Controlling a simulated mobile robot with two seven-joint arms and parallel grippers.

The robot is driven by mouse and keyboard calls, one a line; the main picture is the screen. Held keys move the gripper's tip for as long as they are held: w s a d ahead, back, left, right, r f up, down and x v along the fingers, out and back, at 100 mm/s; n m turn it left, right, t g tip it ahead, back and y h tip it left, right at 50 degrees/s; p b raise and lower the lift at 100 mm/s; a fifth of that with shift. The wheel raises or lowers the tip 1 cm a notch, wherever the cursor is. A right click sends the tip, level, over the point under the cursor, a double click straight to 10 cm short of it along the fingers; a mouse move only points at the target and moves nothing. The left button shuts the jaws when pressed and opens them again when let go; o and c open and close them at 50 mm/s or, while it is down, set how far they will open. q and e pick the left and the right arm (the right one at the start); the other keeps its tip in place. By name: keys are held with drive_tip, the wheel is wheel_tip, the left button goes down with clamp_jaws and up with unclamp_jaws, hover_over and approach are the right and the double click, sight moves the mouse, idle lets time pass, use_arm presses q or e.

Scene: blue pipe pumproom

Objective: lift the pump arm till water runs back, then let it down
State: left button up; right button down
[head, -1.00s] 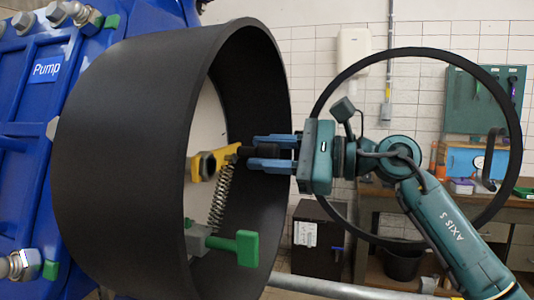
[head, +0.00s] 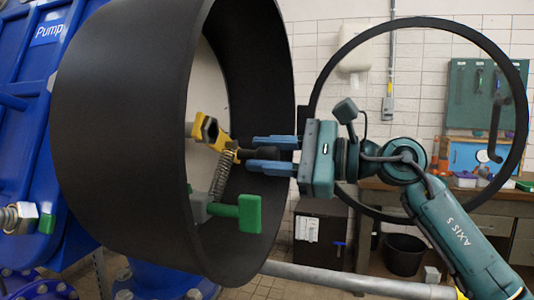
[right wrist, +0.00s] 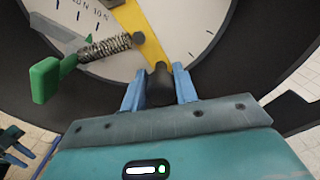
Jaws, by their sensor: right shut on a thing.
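The pump arm is a yellow lever (head: 222,140) with a black grip (head: 262,154), inside the big black ring (head: 120,130). It slopes down to the right from its pivot nut. My right gripper (head: 268,153) is shut on the grip, one finger on each side; the wrist view also shows the grip (right wrist: 159,88) between the fingers. A coil spring (head: 220,182) runs from the lever down toward a green handle (head: 238,211). A white dial (right wrist: 190,25) lies behind the lever. No water is visible.
The blue pump body (head: 30,130) fills the left. A thin black hoop (head: 519,110) stands around my right arm. A grey pipe (head: 350,282) crosses low in front. A workbench (head: 475,195) and a dark bin (head: 404,255) stand behind at the right.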

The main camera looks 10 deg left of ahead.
drive_tip(key=shift+s+d+f+b, duration=0.1)
drive_tip(key=shift+d+f+b, duration=0.05)
drive_tip(key=shift+f+b, duration=0.45)
drive_tip(key=shift+d+f+b, duration=0.1)
drive_tip(key=shift+f+b, duration=0.35)
drive_tip(key=shift+f, duration=0.15)
drive_tip(key=shift+s+f+b, duration=0.3)
drive_tip(key=shift+f, duration=0.05)
drive_tip(key=c, duration=1.5)
unclamp_jaws()
drive_tip(key=shift+a, duration=0.1)
drive_tip(key=shift+c, duration=0.2)
drive_tip(key=o, duration=0.3)
drive_tip(key=shift+w+d+f, duration=0.15)
drive_tip(key=shift+w+d, duration=0.05)
drive_tip(key=shift+o, duration=0.4)
drive_tip(key=shift+s+a, duration=0.2)
drive_tip(key=shift+d, duration=0.15)
drive_tip(key=s+d+b, duration=0.2)
drive_tip(key=d+b, duration=0.1)
drive_tip(key=d, duration=0.6)
drive_tip(key=shift+d+b, duration=0.2)
drive_tip(key=shift+b, duration=0.15)
